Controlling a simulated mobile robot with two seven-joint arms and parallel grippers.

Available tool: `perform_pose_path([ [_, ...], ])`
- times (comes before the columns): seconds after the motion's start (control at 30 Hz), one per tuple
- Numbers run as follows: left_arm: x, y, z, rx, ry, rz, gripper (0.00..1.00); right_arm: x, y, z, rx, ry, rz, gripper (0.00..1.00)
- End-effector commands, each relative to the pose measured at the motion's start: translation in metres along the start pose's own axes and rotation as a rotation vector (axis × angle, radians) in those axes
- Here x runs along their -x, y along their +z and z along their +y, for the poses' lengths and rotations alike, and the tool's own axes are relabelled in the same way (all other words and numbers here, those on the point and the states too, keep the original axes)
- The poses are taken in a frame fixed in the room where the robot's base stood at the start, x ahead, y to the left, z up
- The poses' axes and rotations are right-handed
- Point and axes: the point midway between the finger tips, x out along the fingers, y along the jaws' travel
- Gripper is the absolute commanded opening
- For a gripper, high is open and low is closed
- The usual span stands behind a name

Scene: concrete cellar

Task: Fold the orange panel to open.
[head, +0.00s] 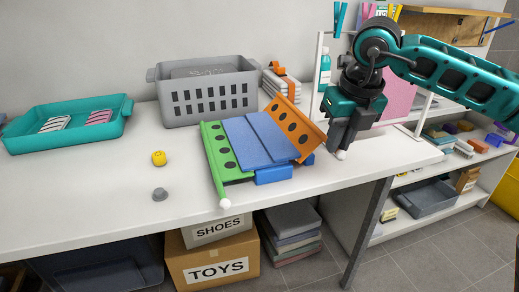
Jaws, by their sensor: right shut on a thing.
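The folding board lies near the table's front edge, with a green panel (221,151) on the left, a blue middle panel (256,141) and the orange panel (293,126) on the right. The orange panel has dark holes and slopes, its right edge higher than the blue panel. A white knob (225,204) sits at the green panel's front corner. My right gripper (341,146) points down just right of the orange panel, shut, with another white knob (341,155) at its fingertips. The fingers hide how that knob joins the orange panel. My left gripper is out of view.
A grey crate (208,106) and a teal tray (67,128) stand behind and left. A yellow item (158,158) and a small grey knob (159,194) lie left of the board. A white frame (318,75) stands behind my right gripper. The table's front left is clear.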

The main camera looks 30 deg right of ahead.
Motion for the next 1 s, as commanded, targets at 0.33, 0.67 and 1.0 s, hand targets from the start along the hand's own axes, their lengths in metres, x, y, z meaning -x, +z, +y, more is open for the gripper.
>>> perform_pose_path([
  [0.33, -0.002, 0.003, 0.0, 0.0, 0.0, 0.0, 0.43, -0.003, -0.001, -0.001, 0.0, 0.002, 0.002, 0.0],
  [0.67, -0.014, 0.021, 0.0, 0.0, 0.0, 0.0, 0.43, -0.025, -0.006, -0.009, -0.001, 0.002, 0.003, 0.0],
  [1.0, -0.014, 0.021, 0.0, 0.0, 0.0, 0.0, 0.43, -0.024, -0.005, -0.01, 0.001, 0.003, 0.002, 0.0],
])
